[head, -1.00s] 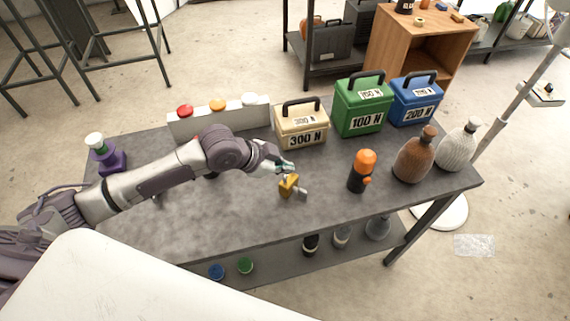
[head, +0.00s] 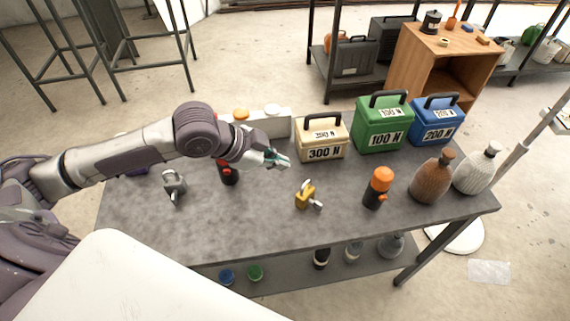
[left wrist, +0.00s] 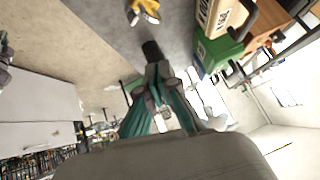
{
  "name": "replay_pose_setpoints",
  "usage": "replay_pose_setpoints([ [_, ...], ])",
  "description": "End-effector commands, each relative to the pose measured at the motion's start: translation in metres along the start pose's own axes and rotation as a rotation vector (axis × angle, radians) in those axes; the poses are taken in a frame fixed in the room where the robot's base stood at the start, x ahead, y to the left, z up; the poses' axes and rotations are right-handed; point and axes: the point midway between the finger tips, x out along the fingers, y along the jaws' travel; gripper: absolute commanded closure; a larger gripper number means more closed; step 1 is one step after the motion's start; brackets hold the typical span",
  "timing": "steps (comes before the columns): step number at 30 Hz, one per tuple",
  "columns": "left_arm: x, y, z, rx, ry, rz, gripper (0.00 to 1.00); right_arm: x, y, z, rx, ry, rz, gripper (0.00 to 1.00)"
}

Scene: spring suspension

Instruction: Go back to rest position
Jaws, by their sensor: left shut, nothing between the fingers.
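My left gripper (head: 279,160) is in the air above the grey table (head: 250,220), in front of the beige 300 N box (head: 322,138). It is shut and empty, and its teal fingers also show in the left wrist view (left wrist: 160,105). A yellow and grey clamp-like part (head: 307,196) lies on the table, apart from the gripper. It also shows at the top of the left wrist view (left wrist: 146,10). My left arm hides part of the white button panel at the back. My right gripper is not in view.
The green 100 N box (head: 382,124) and blue 200 N box (head: 437,120) stand at the back right. An orange-topped bottle (head: 378,188), a brown bottle (head: 431,178) and a white bottle (head: 476,170) stand at the right. A grey metal part (head: 174,186) is at the left.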

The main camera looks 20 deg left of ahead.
Motion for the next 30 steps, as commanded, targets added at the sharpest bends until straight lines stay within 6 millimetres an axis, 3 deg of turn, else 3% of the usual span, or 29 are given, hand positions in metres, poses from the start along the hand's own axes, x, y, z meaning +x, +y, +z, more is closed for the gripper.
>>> replay_pose_setpoints([
  [16, 0.003, 0.005, 0.0, -0.002, 0.001, 0.005, 1.0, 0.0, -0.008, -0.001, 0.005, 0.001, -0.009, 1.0],
  [20, 0.022, 0.037, 0.004, -0.023, -0.002, 0.025, 1.0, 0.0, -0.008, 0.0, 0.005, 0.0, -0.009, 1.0],
  [23, 0.04, 0.073, 0.012, -0.092, -0.019, 0.018, 1.0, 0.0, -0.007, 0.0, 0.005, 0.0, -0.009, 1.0],
  [25, 0.046, 0.094, 0.024, -0.174, -0.05, -0.011, 1.0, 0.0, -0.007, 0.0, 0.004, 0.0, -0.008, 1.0],
  [30, 0.044, 0.125, 0.061, -0.377, -0.161, -0.095, 1.0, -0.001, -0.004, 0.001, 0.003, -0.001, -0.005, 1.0],
])
